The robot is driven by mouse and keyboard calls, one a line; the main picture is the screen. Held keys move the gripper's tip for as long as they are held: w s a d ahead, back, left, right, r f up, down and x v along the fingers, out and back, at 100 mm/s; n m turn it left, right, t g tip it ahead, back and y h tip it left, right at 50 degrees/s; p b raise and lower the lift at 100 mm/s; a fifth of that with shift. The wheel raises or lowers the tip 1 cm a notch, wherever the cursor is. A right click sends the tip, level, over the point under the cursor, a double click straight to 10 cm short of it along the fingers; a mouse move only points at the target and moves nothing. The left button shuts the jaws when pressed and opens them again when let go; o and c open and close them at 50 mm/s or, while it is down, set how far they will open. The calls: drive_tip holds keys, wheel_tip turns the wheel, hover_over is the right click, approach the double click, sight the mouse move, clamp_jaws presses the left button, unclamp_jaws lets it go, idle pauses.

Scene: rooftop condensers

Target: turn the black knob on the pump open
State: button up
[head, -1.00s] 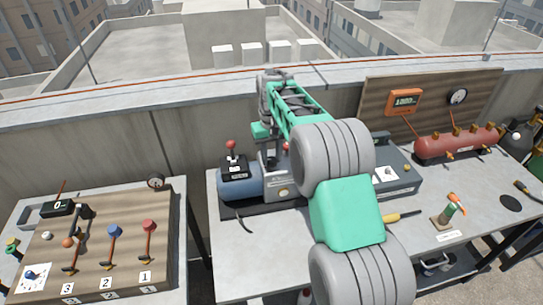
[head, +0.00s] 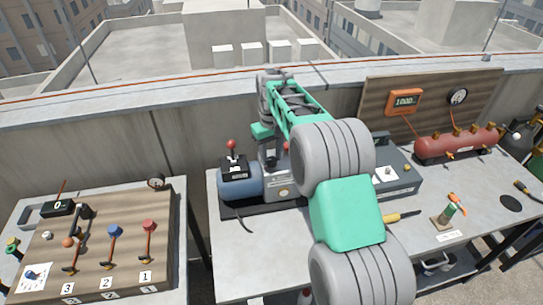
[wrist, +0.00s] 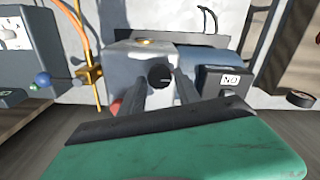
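The pump (head: 280,187) stands on the middle table, a grey body joined to a blue motor (head: 240,184). In the wrist view the black knob (wrist: 158,76) sits on the pump's grey face, between the fingertips of my gripper (wrist: 159,80). The two dark fingers stand on either side of the knob, with what looks like a narrow gap. I see no clear contact. In the head view my gripper (head: 268,155) is above and behind the pump's front. My arm hides part of the pump, and the knob cannot be made out there.
A switch box (head: 235,168) with a red-tipped lever sits on the motor. A red tank (head: 458,144) stands at the right, below a wooden board (head: 432,92) with an orange meter and a gauge. A board with several levers (head: 90,240) is on the left table.

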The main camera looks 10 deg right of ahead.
sight(271, 159)
drive_tip(key=shift+o, duration=1.3)
wheel_tip(271, 159, up, 7)
drive_tip(key=shift+b, duration=0.65)
drive_tip(key=shift+s+r, duration=0.1)
drive_tip(key=shift+r, duration=0.25)
